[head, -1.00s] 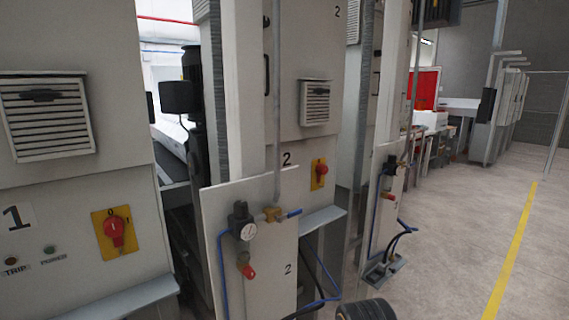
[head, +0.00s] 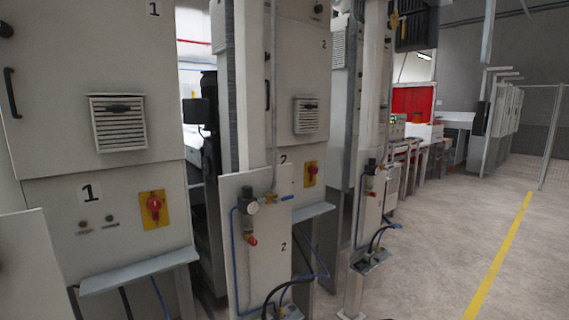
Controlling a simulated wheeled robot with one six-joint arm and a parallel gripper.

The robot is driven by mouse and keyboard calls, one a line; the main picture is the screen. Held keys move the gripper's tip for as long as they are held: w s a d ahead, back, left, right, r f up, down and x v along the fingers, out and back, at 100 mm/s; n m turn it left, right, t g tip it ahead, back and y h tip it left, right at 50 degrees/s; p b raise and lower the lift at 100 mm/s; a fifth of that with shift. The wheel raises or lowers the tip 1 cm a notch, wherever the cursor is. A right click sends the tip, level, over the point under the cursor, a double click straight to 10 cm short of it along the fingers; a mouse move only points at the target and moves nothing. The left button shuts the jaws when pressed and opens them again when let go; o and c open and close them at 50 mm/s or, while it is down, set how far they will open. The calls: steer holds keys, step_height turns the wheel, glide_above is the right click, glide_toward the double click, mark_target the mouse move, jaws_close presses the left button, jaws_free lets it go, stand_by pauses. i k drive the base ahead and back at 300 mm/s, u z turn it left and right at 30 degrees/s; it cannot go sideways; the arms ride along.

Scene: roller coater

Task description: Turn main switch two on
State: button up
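Main switch two is the red rotary knob on a yellow plate (head: 311,173), on the grey cabinet marked 2 (head: 309,142), right of the picture's middle. It is small and seen at an angle, so I cannot tell its position. A similar red knob on a yellow plate (head: 154,209) is on the cabinet marked 1 (head: 60,175) at the left. My gripper is not in view.
A panel with a gauge, blue hoses and a red-tipped valve (head: 250,225) stands in front of cabinet 2, left of its switch. A grey shelf (head: 312,212) juts out below the switch. Open floor (head: 440,260) with a yellow line lies to the right.

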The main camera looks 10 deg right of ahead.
mark_target(312, 169)
steer(key=z, duration=0.3)
steer(key=i, duration=2.1)
steer(key=u, duration=0.5)
